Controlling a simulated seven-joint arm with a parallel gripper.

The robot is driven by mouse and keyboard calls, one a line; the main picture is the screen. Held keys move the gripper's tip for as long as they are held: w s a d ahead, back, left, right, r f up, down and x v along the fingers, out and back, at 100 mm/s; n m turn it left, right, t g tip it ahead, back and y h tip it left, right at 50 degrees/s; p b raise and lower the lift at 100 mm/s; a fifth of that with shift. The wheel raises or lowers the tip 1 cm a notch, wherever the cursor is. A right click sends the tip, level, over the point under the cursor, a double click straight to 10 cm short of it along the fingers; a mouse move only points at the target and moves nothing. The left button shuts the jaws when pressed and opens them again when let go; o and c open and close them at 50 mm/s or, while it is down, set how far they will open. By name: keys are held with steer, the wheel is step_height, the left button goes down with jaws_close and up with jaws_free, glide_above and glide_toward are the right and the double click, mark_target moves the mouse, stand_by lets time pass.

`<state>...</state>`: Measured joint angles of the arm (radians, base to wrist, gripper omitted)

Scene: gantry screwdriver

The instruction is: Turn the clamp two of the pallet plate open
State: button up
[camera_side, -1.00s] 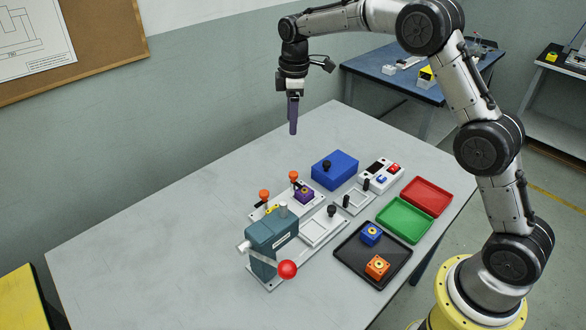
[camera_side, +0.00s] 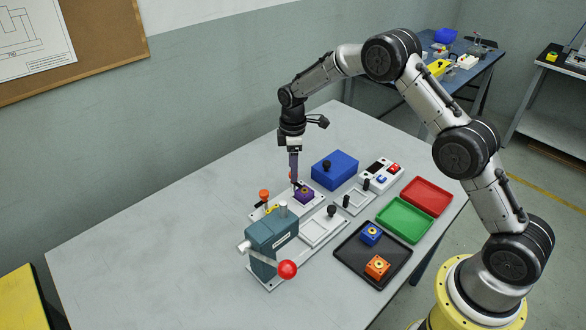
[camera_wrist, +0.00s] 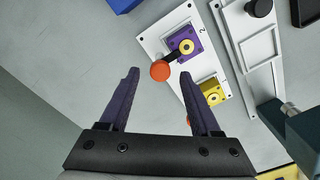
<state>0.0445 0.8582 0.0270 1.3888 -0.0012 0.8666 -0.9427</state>
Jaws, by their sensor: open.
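The white pallet plate (camera_wrist: 152,38) lies on the table and carries a purple block (camera_wrist: 182,38) with a yellow ring, beside a printed "2". Clamp two has an orange knob (camera_wrist: 160,70) and a black arm that reaches over the purple block's edge toward the ring. My gripper (camera_wrist: 160,75) is open, its purple fingers either side of the orange knob in the wrist view; contact cannot be told. In the side view my gripper (camera_side: 295,182) points straight down at the purple block (camera_side: 304,196) and mostly hides clamp two. The other clamp's orange knob (camera_side: 264,194) stands nearer the press.
A teal press (camera_side: 272,240) with a red ball handle (camera_side: 287,269) stands in front of the plate. A blue box (camera_side: 334,168) is close on the right. A yellow block (camera_wrist: 212,92) sits on the plate. The table's left side is clear.

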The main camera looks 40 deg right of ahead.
steer(key=shift+f, duration=0.55)
jaws_close()
